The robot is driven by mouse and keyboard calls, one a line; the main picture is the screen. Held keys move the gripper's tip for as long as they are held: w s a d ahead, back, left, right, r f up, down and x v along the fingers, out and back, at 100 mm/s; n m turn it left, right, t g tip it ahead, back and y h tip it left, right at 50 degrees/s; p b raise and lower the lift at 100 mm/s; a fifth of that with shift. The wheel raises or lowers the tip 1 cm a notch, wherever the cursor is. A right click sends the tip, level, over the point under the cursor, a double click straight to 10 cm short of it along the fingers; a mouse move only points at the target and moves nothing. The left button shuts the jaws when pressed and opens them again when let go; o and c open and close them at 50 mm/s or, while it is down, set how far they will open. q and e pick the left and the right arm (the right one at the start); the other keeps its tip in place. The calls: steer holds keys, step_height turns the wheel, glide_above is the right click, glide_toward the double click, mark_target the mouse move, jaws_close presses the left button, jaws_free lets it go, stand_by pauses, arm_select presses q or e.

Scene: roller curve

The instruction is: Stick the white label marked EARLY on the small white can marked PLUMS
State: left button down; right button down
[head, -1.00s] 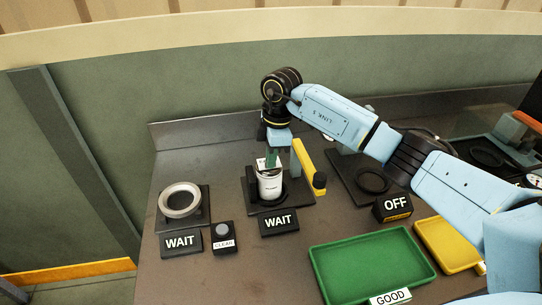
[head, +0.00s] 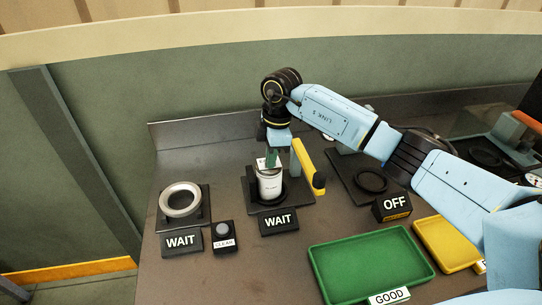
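A small white can (head: 269,187) with tiny dark print, too small to read, stands upright in a black holder (head: 284,197) at the centre of the bench. My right gripper (head: 272,160) points down at the can's top, coming from behind it. A small white piece (head: 261,163) shows beside the fingertips at the can's upper left edge. It may be the label, but I cannot read it, nor tell whether it is held or touching the can. The finger gap is hidden. My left gripper is out of view.
A yellow lever (head: 307,163) stands just right of the can. A WAIT sign (head: 279,221) is in front. A ring stand (head: 180,201) and CLEAR button (head: 223,231) are left. A green GOOD tray (head: 335,285) and yellow tray (head: 440,240) are front right.

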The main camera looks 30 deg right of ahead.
steer(key=shift+f, duration=0.25)
stand_by(0.6)
steer(key=c, duration=1)
jaws_free()
steer(key=shift+r, duration=0.2)
step_height(320, 180, up, 9)
steer(key=p, duration=0.8)
steer(key=shift+f, duration=0.2)
stand_by(0.3)
